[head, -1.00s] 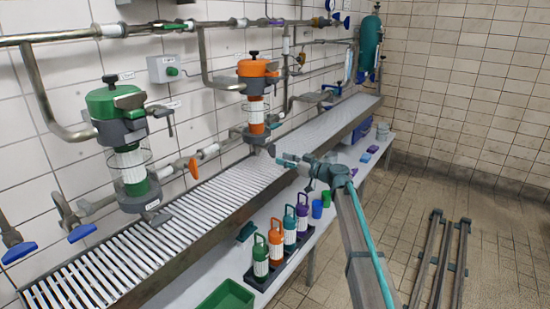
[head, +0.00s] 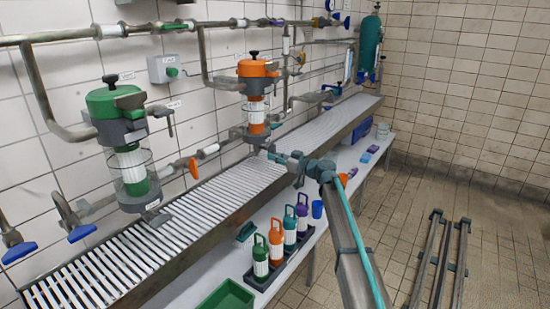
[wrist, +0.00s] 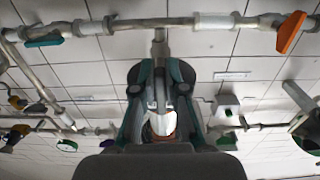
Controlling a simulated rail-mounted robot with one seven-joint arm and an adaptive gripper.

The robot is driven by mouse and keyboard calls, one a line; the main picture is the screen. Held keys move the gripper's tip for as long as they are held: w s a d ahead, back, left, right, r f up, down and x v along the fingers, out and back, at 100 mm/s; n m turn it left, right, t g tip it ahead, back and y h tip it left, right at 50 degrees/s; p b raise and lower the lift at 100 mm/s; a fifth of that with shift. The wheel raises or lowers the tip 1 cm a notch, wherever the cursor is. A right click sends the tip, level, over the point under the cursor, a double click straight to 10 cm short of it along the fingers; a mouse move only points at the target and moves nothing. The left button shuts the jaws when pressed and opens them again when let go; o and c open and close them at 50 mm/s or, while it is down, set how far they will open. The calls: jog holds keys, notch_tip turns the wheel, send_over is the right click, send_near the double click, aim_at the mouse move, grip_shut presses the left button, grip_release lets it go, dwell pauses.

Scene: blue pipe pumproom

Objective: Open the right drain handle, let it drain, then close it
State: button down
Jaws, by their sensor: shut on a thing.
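The right filter housing has an orange lid (head: 258,68) and a clear bowl with a white-and-orange cartridge, and hangs on the wall above the grated channel. Its drain handle (wrist: 152,98) is a small grey piece at the bottom, mostly covered by my fingers. My gripper (head: 277,156) reaches in from the right, just below this housing. In the wrist view my gripper (wrist: 158,95) has a finger on each side of the grey handle and is shut on it. I cannot make out the handle's exact angle or any flowing water.
The left housing with a green lid (head: 113,102) hangs to the left. An orange valve handle (head: 193,167) sits between the housings. The grated channel (head: 190,215) runs below them. Several coloured cartridges (head: 275,248) stand on the lower shelf. The floor at right holds metal rails (head: 440,260).

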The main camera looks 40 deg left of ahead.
jog(key=shift+s+m, duration=0.1)
jog(key=shift+m, duration=0.2)
jog(key=m+p, duration=0.1)
jog(key=m, duration=0.4)
jog(key=s+r+m+p, duration=0.1)
jog(key=m, duration=0.5)
jog(key=s+r+m+p, duration=0.1)
jog(key=m, duration=0.5)
jog(key=shift+d+r, duration=0.1)
jog(key=shift+m, duration=0.4)
dwell(0.3)
jog(key=c, duration=1.2)
grip_release()
jog(key=shift+d, duration=0.1)
jog(key=d, duration=0.8)
jog(key=w+d, duration=0.1)
jog(key=d, duration=0.2)
jog(key=shift+d, duration=0.4)
